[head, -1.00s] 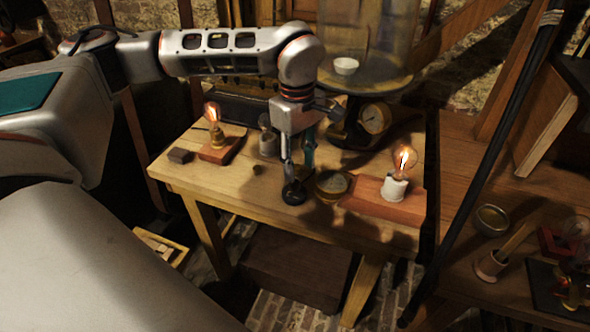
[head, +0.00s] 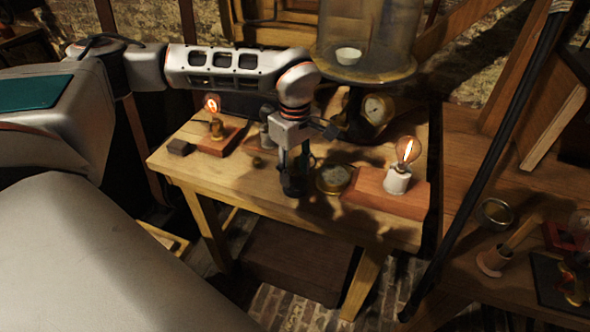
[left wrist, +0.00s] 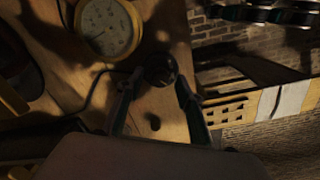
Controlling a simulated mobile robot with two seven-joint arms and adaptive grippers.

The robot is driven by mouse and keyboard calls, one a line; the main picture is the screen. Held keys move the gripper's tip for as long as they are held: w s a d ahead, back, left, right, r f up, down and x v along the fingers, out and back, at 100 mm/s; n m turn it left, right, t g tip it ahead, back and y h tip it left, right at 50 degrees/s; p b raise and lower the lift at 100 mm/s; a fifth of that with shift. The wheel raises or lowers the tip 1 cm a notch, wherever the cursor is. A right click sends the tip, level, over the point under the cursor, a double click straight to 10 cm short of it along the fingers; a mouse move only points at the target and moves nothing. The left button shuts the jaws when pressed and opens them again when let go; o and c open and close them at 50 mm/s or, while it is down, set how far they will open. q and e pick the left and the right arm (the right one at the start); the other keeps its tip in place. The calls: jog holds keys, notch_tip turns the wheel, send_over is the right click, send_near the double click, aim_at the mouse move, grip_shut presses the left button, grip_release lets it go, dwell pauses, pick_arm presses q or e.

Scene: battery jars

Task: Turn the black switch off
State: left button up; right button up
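The black switch is a small round dark knob on the wooden table, near its front edge; it shows in the left wrist view (left wrist: 161,69) and in the head view (head: 293,188). My left gripper (head: 293,176) points down over it. In the left wrist view the gripper's two fingers (left wrist: 158,83) stand apart, one on each side of the switch. I cannot tell whether either finger touches it. The switch's lever position is too dark to read. Teal and silver parts at the top right of the left wrist view may be my right gripper (left wrist: 265,12).
A round brass gauge (head: 333,179) lies just right of the switch. Lit bulbs stand on wooden bases at right (head: 406,160) and at left (head: 214,118). A glass jar stand (head: 368,72) is behind. A small dark block (head: 180,147) sits at the table's left.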

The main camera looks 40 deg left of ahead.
pick_arm(q)
grip_shut()
